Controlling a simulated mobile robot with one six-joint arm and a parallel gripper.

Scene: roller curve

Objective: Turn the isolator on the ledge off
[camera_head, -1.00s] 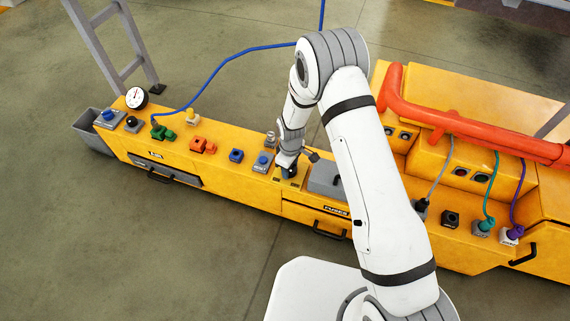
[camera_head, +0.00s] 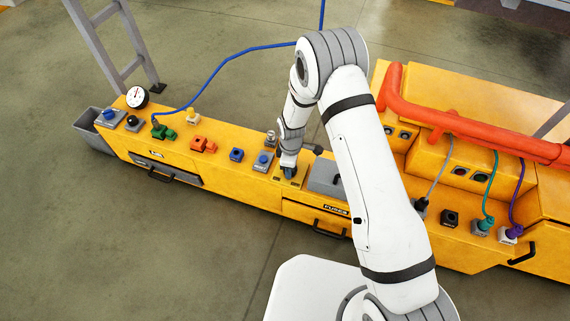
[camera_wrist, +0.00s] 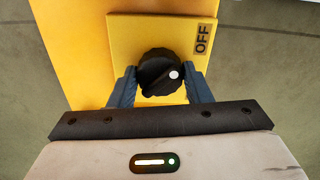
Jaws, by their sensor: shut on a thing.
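The isolator is a black round knob (camera_wrist: 152,78) on a yellow plate (camera_wrist: 130,32) in the wrist view. A white dot on the knob sits on its right side. The label OFF (camera_wrist: 203,38) is on the plate, up and to the right of the knob. My gripper (camera_wrist: 160,88) has its blue fingers on the left and right sides of the knob and is shut on it. In the head view my gripper (camera_head: 289,171) points down onto the yellow ledge (camera_head: 222,176). The knob is mostly hidden there.
A grey box (camera_head: 323,178) is close on the right. Red-orange pipe (camera_head: 470,125) runs along the right side.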

